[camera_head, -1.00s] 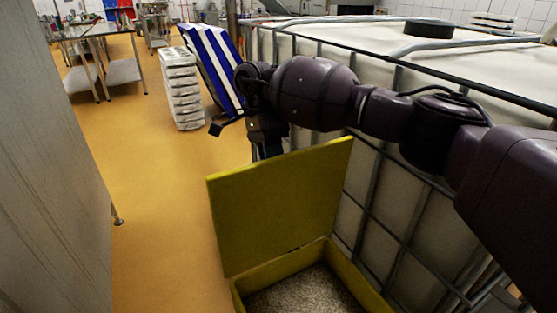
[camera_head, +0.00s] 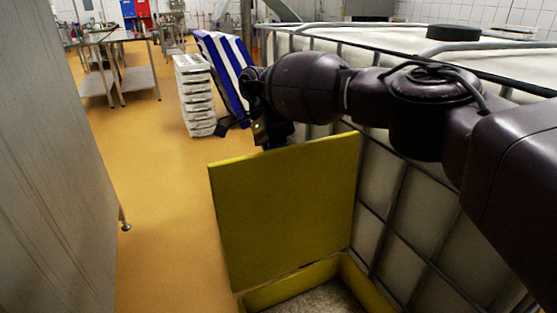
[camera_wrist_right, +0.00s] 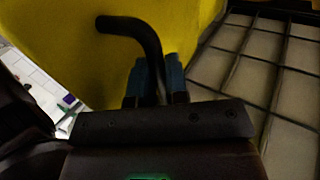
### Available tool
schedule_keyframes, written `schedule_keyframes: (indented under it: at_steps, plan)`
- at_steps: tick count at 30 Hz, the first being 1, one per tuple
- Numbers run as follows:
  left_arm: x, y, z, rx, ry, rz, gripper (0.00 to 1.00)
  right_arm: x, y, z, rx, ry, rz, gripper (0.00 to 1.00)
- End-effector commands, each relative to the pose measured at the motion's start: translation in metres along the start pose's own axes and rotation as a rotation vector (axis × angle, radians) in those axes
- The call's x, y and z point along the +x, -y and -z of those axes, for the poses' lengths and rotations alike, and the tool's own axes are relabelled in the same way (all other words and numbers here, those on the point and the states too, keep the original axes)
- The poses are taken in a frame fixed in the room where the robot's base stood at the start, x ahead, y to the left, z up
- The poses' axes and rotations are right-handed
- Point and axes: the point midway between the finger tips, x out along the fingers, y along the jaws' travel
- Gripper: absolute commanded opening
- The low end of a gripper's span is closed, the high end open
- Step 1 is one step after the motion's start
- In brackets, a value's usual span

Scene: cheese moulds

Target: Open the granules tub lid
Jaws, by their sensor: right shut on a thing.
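The yellow granules tub (camera_head: 262,296) stands low in front of me, with pale granules (camera_head: 325,300) showing inside. Its yellow lid (camera_head: 285,215) is raised and stands steeply up from the tub, its inner face towards the head camera. My right gripper is behind the lid's upper edge, its fingers hidden in the head view. In the right wrist view, the blue fingertips of my right gripper (camera_wrist_right: 156,80) are shut on a bent black handle (camera_wrist_right: 132,27) on the yellow lid. My left gripper is not in view.
A large white caged tank (camera_head: 380,200) stands close on the right, beside the lid and under my right arm. A grey panel (camera_head: 50,170) fills the left. White stacked crates (camera_head: 196,95) stand beyond the lid. Orange floor (camera_head: 160,200) between is clear.

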Motion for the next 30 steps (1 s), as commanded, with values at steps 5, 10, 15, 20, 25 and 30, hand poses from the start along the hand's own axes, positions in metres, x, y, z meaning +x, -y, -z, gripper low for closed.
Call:
schedule_keyframes:
  at_steps: [5,10,15,20,25,30]
  plan:
    - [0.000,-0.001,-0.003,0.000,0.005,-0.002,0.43,0.008,0.004,0.000,-0.002,0.002,-0.009,0.00]
    - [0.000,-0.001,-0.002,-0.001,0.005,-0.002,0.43,0.006,0.004,0.001,-0.001,0.002,-0.008,0.24]
    - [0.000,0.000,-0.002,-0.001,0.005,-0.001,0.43,0.003,0.001,0.001,0.001,0.001,-0.003,0.40]
    - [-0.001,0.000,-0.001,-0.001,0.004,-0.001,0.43,0.000,0.000,0.001,0.002,0.000,0.000,0.40]
    - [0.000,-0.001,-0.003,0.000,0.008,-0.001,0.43,-0.003,0.000,0.001,0.003,-0.001,-0.001,0.40]
    - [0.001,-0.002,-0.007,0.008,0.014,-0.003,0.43,-0.012,0.001,0.000,0.002,-0.003,-0.003,0.40]
